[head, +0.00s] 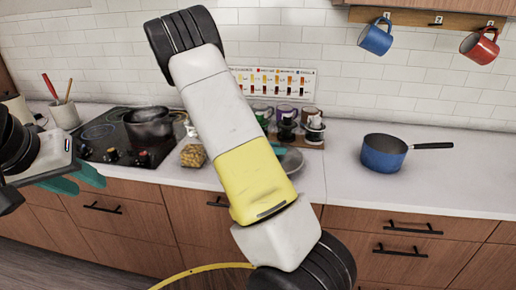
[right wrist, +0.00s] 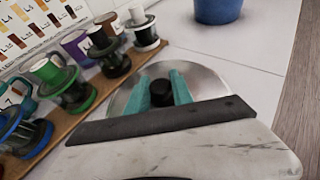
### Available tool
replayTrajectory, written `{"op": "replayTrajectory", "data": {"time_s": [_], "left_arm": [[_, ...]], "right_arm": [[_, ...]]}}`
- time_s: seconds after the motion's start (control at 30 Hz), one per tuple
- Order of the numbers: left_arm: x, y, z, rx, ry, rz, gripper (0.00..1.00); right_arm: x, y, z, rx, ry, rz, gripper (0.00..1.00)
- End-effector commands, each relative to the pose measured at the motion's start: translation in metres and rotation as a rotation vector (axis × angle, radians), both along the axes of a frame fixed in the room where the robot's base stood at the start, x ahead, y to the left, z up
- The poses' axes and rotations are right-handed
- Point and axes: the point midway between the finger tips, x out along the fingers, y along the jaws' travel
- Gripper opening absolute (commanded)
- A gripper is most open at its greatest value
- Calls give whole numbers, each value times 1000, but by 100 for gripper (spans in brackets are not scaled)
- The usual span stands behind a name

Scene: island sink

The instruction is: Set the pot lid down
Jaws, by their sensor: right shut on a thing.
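The pot lid is a silver disc with a black knob, and it shows in the right wrist view (right wrist: 205,80). My right gripper (right wrist: 160,92) has its teal fingers shut on the knob. A blue saucepan (head: 381,155) with a black handle stands uncovered to the right. My left gripper (head: 76,180) is empty at the left, its teal fingers apart.
A wooden rack (right wrist: 95,108) with several mugs and dark holders stands along the wall. A glass jar of food (head: 193,153) stands left of my arm. A dark pot (head: 149,125) sits on the black cooktop (head: 97,133). White counter (head: 340,185) is bare left of the saucepan.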

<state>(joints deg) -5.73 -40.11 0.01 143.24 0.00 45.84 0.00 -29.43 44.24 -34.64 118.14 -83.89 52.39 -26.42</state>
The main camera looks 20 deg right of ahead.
Motion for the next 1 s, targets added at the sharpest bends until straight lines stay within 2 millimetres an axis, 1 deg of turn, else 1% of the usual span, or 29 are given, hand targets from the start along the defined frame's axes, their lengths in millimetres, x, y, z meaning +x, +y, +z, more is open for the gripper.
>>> {"op": "replayTrajectory", "data": {"time_s": [0.03, 0.13, 0.47, 0.5, 0.57, 0.6, 0.97, 1.0], "left_arm": [[0, 0, 0, 0, 0, 0, 36], [0, 0, 0, 0, 0, 0, 36], [0, 0, 0, 0, 0, 0, 36], [0, 0, 0, 0, 0, 0, 36], [0, 0, 0, 0, 0, 0, 36], [0, 0, 0, 0, 0, 0, 36], [0, 0, 0, 0, 0, 0, 36], [0, 0, 0, 0, 0, 0, 36]], "right_arm": [[0, 1, -11, -2, 8, 3, 0], [0, 1, -23, -2, 5, 3, 0], [0, 1, -26, 0, 1, 3, 0], [0, 1, -27, 1, 1, 3, 30], [0, 2, -27, 1, 1, 3, 42], [0, 1, -26, 1, 1, 3, 49], [0, 2, -24, 1, 0, 2, 50], [0, 5, -23, 1, 0, 4, 50]]}}
